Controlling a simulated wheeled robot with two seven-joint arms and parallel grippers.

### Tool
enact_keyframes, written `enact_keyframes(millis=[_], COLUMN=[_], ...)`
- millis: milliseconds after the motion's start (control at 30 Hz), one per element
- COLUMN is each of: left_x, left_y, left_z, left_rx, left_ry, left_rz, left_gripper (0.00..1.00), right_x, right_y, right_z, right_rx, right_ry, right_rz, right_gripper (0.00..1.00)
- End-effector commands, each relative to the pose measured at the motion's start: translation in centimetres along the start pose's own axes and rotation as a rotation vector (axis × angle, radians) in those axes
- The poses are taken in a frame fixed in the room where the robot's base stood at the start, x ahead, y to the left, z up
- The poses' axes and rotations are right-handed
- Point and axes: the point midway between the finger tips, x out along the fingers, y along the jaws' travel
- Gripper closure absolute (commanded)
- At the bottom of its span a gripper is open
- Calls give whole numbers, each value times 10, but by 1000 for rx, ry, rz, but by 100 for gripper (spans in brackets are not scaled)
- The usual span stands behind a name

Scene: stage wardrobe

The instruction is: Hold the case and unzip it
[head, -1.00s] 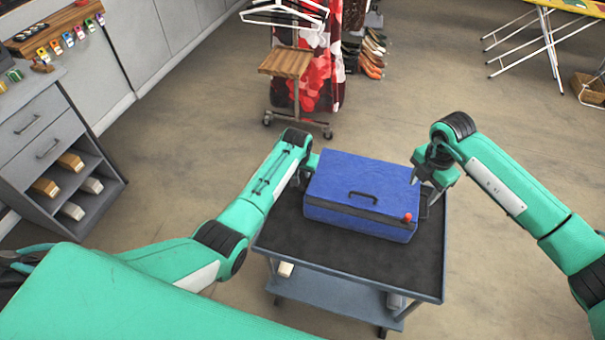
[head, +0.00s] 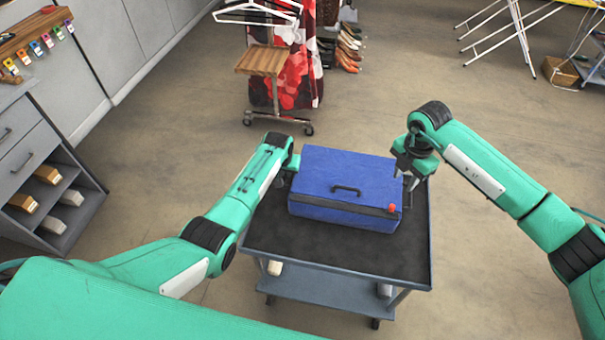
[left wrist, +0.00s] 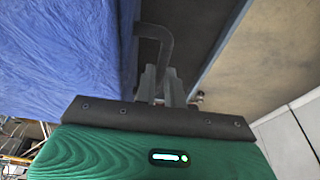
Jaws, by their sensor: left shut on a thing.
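The blue case (head: 340,170) lies shut on a dark-topped cart (head: 300,250). A black handle (head: 347,189) is on its lid, and a red zip pull (head: 393,208) sits at its near right corner. My left gripper (head: 288,170) is at the case's left side, its fingertips partly hidden. In the left wrist view, its fingers (left wrist: 163,85) are shut on a dark side handle (left wrist: 160,40) beside the blue fabric (left wrist: 60,60). My right gripper (head: 405,181) is open and empty at the case's right edge, above and behind the red pull.
The cart top is bare in front of the case. A grey drawer cabinet (head: 28,150) stands at the left. A clothes rack with a wooden shelf (head: 262,61) and shoes (head: 348,48) stand behind. Open floor (head: 440,70) lies beyond the cart.

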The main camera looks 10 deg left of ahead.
Motion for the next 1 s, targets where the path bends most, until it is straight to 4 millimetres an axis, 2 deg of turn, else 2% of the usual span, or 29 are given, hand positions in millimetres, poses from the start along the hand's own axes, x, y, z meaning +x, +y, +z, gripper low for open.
enact_keyframes(millis=[200, 333, 667, 800, 1000], left_x=[0, 0, 0, 0, 0], left_y=[0, 0, 0, 0, 0], left_z=[0, 0, 0, 0, 0], left_rx=[-1, -1, -1, -1, -1], left_ry=[0, 0, 0, 0, 0], left_rz=[0, 0, 0, 0, 0], left_gripper=[100, 100, 100, 100, 100], right_x=[2, 13, 60, 69, 73], right_y=[1, 10, 61, 81, 101], right_z=[-2, -14, -89, -118, -145], right_rx=[1, 7, 120, 210, 377], right_ry=[6, 46, 307, 426, 580], right_rz=[7, 61, 414, 575, 797], right_gripper=[64, 64, 64, 64, 64])
